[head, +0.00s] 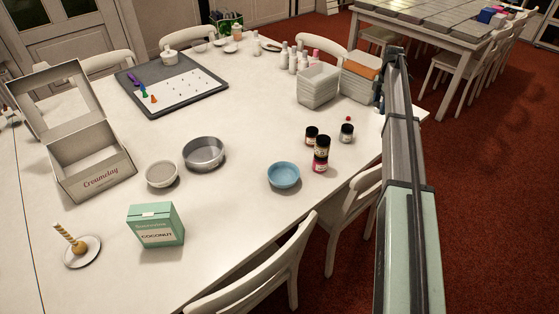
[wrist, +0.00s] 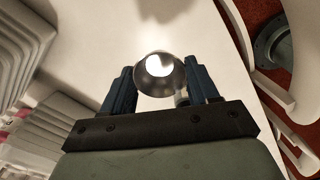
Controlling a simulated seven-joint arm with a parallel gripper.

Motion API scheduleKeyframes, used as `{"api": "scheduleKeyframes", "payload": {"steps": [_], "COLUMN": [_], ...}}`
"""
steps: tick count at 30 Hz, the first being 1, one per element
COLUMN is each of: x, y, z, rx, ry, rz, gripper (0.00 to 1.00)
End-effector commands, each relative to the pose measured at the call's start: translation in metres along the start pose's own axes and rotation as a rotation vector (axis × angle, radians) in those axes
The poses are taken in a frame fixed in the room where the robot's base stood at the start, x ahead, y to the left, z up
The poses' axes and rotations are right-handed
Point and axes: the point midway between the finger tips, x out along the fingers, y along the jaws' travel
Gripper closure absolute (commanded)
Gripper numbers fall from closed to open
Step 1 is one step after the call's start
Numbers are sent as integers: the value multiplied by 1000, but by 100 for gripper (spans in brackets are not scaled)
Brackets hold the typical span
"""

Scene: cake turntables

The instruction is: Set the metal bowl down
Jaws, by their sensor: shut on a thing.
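The shiny metal bowl (wrist: 160,88) is between the two blue fingers of my gripper (wrist: 161,82) in the wrist view. The gripper is shut on it, and the bowl's round opening faces the camera. The pale table (wrist: 98,38) lies beyond it; I cannot tell whether the bowl touches the table. In the head view my arm reaches along the right side to the table's right edge. It largely hides the gripper there, and I cannot make out the metal bowl.
Stacked pale containers (head: 318,86) and an orange-topped stack (head: 361,69) stand left of my arm. Small jars (head: 321,153) and a blue bowl (head: 283,176) are nearer. A grey round pan (head: 204,155) sits mid-table. Chairs (head: 270,268) line the near edge.

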Motion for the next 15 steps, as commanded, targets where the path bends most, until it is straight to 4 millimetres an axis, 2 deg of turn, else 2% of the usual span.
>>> {"api": "scheduleKeyframes", "payload": {"steps": [5, 8, 11, 15], "x": [-1, 0, -1, -2], "y": [5, 15, 28, 48], "z": [-11, -33, -67, -125], "rx": [-13, -38, -77, -142], "ry": [0, 0, 0, -1], "rz": [0, 0, 1, 2], "gripper": [71, 71, 71, 71]}}
